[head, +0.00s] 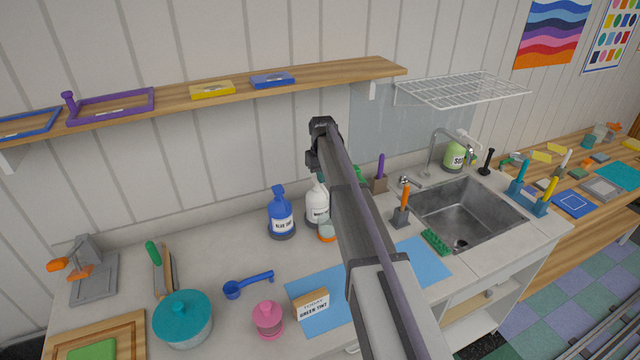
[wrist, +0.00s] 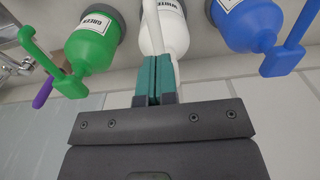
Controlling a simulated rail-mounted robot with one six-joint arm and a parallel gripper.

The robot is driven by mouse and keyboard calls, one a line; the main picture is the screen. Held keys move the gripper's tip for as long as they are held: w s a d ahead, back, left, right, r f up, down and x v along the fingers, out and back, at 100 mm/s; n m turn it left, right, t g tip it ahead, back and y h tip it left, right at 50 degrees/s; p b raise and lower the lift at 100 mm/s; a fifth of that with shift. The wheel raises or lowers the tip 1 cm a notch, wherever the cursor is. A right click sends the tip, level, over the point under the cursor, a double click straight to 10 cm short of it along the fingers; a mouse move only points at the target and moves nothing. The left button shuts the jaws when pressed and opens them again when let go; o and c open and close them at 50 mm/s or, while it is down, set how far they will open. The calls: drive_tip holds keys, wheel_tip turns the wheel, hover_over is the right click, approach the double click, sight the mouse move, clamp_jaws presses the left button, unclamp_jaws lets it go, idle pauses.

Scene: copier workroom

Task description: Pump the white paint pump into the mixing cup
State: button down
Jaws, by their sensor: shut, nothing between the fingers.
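The white paint pump (head: 317,207) is a white bottle standing on the counter between the blue and green pumps. My arm partly hides it in the head view. In the wrist view the white pump (wrist: 165,34) is at top centre, behind my fingers. My gripper (wrist: 153,78) has teal fingers, shut together with nothing between them. They overlap the white pump's head in the picture; I cannot tell whether they touch it. A small cup with an orange rim (head: 326,231), perhaps the mixing cup, stands in front of the white pump.
The blue pump (head: 281,214) stands left of the white one; the green pump (wrist: 91,40) is on the other side, mostly hidden by my arm. A wooden shelf (head: 350,72) runs above.

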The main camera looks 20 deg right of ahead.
wheel_tip(320, 180, up, 7)
drive_tip(key=p, duration=0.7)
